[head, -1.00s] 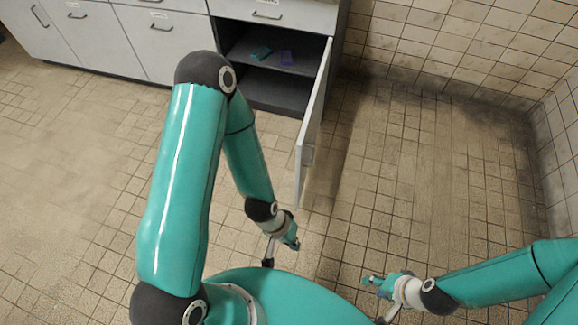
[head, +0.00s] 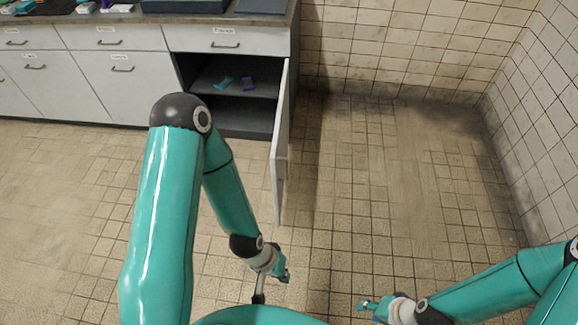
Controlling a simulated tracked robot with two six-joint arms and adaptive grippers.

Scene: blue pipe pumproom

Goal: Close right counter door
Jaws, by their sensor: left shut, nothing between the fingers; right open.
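The right counter door (head: 281,140) stands wide open in the head view, swung out toward me from the right edge of the counter (head: 240,41). My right gripper (head: 364,306) is open and empty, to the right of the door and nearer to me, touching nothing.
Other drawers and closed doors (head: 125,85) run along the counter to the left. Boxes and dark trays (head: 185,5) stand on the countertop. Tiled walls close off the back and right. The tiled floor (head: 400,180) right of the door is clear.

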